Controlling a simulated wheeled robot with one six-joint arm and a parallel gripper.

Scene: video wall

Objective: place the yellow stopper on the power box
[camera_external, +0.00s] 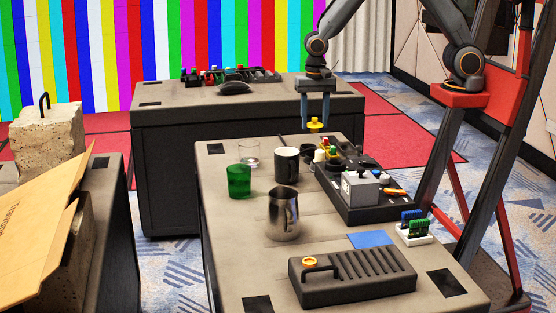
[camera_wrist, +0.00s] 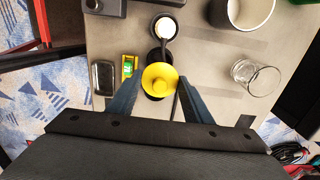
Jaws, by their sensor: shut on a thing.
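My gripper (camera_external: 315,113) hangs over the far end of the front table, its blue fingers shut on the yellow stopper (camera_external: 314,124). In the wrist view the round yellow stopper (camera_wrist: 160,76) sits between the blue fingertips (camera_wrist: 159,84), above the tabletop. A dark vented box with a handle (camera_external: 352,278) stands at the table's near end, with an orange-yellow ring on its top left. A grey box (camera_external: 360,188) stands on a black tray at the right. I cannot tell for certain which of these is the power box.
A black mug (camera_external: 286,165), green cup (camera_external: 239,181), clear glass (camera_external: 249,154) and metal pitcher (camera_external: 283,214) stand left of the tray. A blue pad (camera_external: 372,240) lies behind the vented box. A white-topped round item (camera_wrist: 164,27) is beyond the stopper in the wrist view.

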